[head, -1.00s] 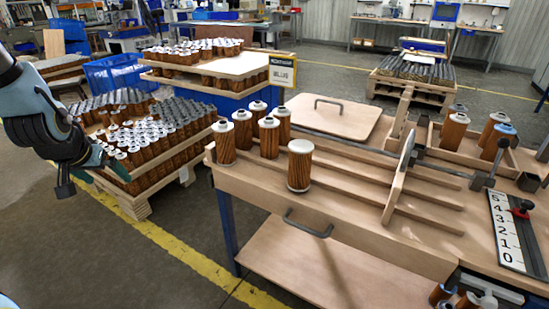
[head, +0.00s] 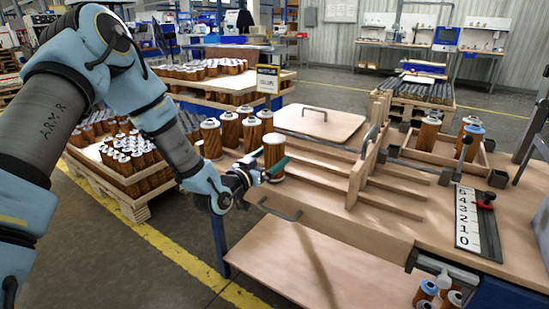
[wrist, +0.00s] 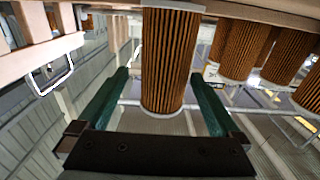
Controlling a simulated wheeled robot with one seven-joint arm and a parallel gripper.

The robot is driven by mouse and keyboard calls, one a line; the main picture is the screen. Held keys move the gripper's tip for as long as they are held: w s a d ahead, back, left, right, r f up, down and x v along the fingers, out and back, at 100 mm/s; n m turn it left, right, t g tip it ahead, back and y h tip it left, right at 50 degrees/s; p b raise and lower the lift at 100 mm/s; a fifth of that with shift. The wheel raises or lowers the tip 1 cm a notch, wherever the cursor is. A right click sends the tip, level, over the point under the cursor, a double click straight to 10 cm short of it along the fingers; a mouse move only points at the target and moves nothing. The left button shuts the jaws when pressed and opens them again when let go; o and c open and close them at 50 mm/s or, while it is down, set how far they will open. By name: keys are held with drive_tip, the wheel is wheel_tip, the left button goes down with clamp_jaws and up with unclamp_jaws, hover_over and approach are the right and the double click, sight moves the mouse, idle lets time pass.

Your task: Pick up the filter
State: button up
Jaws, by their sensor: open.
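A filter (head: 274,152), a brown pleated cylinder with a pale cap, stands upright at the front left of the wooden workbench. My gripper (head: 277,170) reaches it from the left with its green fingers on either side of it. In the wrist view the filter (wrist: 170,60) is between the two fingers of my gripper (wrist: 161,78). The fingers are open, and gaps show on both sides of the filter. Part of the filter is hidden behind a finger in the head view.
Several similar filters (head: 231,130) stand close behind and left of it; they also show at right in the wrist view (wrist: 240,52). Wooden rails and an upright board (head: 362,165) lie to the right. A metal handle (head: 279,212) is on the bench's front. A tray (head: 440,154) holds more filters.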

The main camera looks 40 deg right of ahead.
drive_tip(key=shift+w+p+x, duration=0.15)
drive_tip(key=shift+p+x, duration=0.3)
drive_tip(key=shift+x, duration=1.05)
drive_tip(key=shift+w+p+x, duration=0.15)
drive_tip(key=shift+p+x, duration=0.25)
drive_tip(key=shift+x, duration=1.1)
drive_tip(key=shift+a, duration=0.1)
drive_tip(key=shift+c, duration=0.4)
drive_tip(key=c, duration=1.3)
wheel_tip(320, 180, up, 10)
drive_tip(key=shift+b, duration=0.75)
drive_tip(key=shift+f+b, duration=0.15)
drive_tip(key=shift+b, duration=0.25)
